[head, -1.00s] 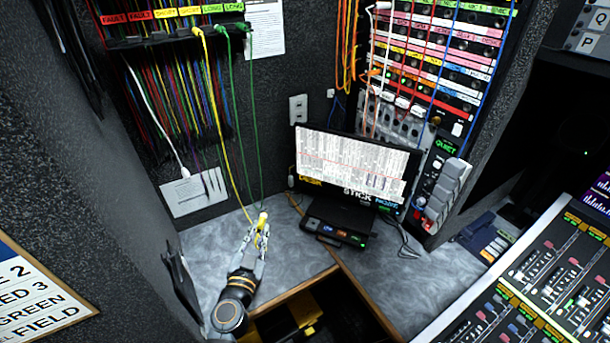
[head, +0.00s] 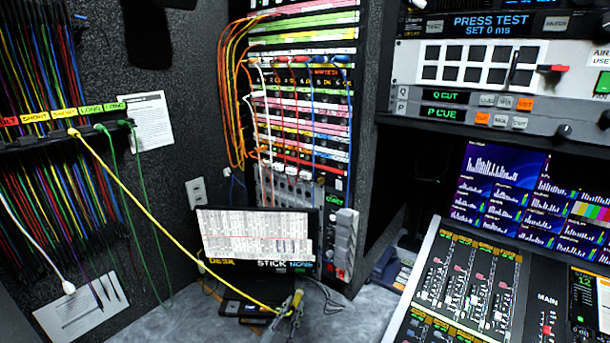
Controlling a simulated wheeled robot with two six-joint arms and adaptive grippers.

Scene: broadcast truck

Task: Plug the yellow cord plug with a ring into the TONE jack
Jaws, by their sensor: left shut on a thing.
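The yellow cord (head: 150,215) runs from the cord rack on the left wall, past the front of the monitor, to my left gripper. My left gripper (head: 292,304) is shut on the yellow plug (head: 297,298) at the cord's end, in front of the monitor's lower right corner. The plug is small here, and I cannot make out its ring. The patch panel (head: 300,135) with coloured label strips stands behind and above the gripper, apart from it. Its labels are too small to read, so I cannot tell which jack is TONE. My right gripper is not in view.
A monitor (head: 255,232) stands on the grey desk in front of the panel's foot. Orange, white, red and blue cords (head: 228,100) hang across the panel. Green cords (head: 138,200) hang at the left. A mixing console (head: 460,285) fills the lower right.

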